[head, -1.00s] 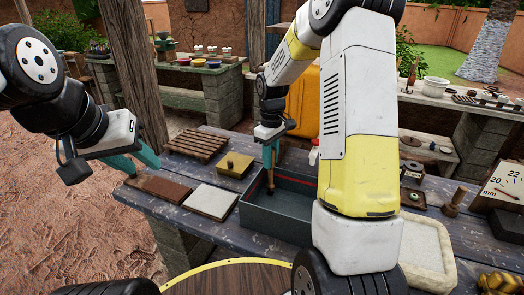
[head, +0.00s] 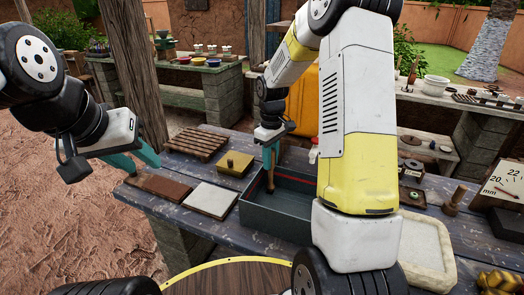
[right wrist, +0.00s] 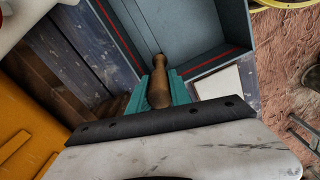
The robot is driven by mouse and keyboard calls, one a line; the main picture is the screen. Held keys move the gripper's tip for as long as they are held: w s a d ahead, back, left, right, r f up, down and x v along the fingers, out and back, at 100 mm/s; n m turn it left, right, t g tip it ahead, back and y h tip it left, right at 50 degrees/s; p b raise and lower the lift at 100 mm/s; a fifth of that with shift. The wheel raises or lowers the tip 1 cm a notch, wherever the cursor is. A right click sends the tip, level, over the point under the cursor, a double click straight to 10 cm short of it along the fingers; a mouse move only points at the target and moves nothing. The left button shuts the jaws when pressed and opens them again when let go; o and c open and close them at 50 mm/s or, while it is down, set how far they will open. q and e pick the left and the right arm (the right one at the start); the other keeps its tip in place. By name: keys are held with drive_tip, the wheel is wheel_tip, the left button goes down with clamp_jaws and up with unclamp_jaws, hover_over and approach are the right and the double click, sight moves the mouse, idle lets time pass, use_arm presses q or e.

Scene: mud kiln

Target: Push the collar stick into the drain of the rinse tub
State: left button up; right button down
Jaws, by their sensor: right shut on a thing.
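The rinse tub (head: 268,219) is a grey open box with a red line around its inside, standing on the blue-grey table. My right gripper (head: 271,158) is shut on the collar stick (head: 270,183), a brown wooden stick, at the tub's left part. In the right wrist view the stick (right wrist: 158,86) sits between the teal fingers, over or in the tub (right wrist: 190,28). I cannot see the drain or whether the stick's lower end touches anything. My left gripper (head: 139,162) is open and empty, off the table's left end.
A slatted rack (head: 197,144), a yellow block (head: 235,164), a brown board (head: 160,188) and a pale tile (head: 210,197) lie left of the tub. A pale tray (head: 426,250) is at the right. My right arm hides the tub's right part.

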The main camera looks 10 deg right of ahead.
drive_tip(key=shift+f, duration=1)
idle(0.7)
drive_tip(key=c, duration=1.1)
unclamp_jaws()
wheel_tip(320, 180, up, 8)
drive_tip(key=shift+f, duration=0.2)
drive_tip(key=s+r+m+t, duration=0.3)
drive_tip(key=s+r+m, duration=0.1)
drive_tip(key=s+r, duration=0.85)
drive_tip(key=s+a+r+m+t+y, duration=0.1)
drive_tip(key=s, duration=0.5)
drive_tip(key=s+a+r+m+t+y, duration=0.1)
drive_tip(key=s+m+t, duration=0.1)
drive_tip(key=s, duration=0.4)
drive_tip(key=shift+r+m, duration=0.3)
